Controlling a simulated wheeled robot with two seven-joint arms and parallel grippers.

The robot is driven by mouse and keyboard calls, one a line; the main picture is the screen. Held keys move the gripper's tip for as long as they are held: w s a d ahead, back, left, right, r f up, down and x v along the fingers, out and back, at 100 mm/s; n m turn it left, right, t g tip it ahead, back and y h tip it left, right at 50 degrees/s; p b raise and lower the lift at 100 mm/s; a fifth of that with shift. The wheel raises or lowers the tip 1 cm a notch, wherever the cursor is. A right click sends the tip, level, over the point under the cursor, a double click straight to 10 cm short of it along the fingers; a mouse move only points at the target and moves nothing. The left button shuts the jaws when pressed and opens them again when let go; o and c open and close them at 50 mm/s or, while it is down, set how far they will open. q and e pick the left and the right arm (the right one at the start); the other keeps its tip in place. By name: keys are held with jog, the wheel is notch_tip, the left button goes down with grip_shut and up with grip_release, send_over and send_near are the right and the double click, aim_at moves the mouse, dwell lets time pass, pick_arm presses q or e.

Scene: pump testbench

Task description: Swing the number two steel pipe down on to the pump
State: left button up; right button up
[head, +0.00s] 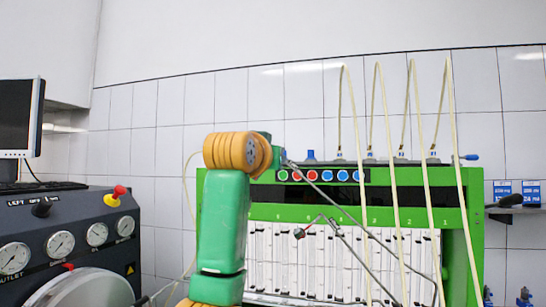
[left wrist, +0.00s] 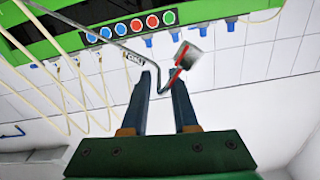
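My left gripper (left wrist: 163,78) points at the bench in the left wrist view, its two fingers apart. A thin bent steel pipe (left wrist: 92,30) passes in front of and between the fingertips and ends in a grey piece (left wrist: 189,57) with a red edge. I see no firm grip on it. In the head view my green and orange arm hides most of the gripper. One steel pipe (head: 345,210) slants down right from beside it. A second pipe (head: 350,242), with a grey end and red mark, lies lower. I cannot read their numbers. My right gripper is not in view.
The green bench (head: 472,215) has a row of coloured buttons (head: 327,175) and a white tube panel (head: 275,250). Several cream hoses (head: 385,130) hang in front. A dark gauge console (head: 60,240) and a monitor (head: 20,118) stand at the left.

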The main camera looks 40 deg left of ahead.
pick_arm(q)
jog(key=shift+s+a, duration=0.1)
grip_shut()
dwell(1.1)
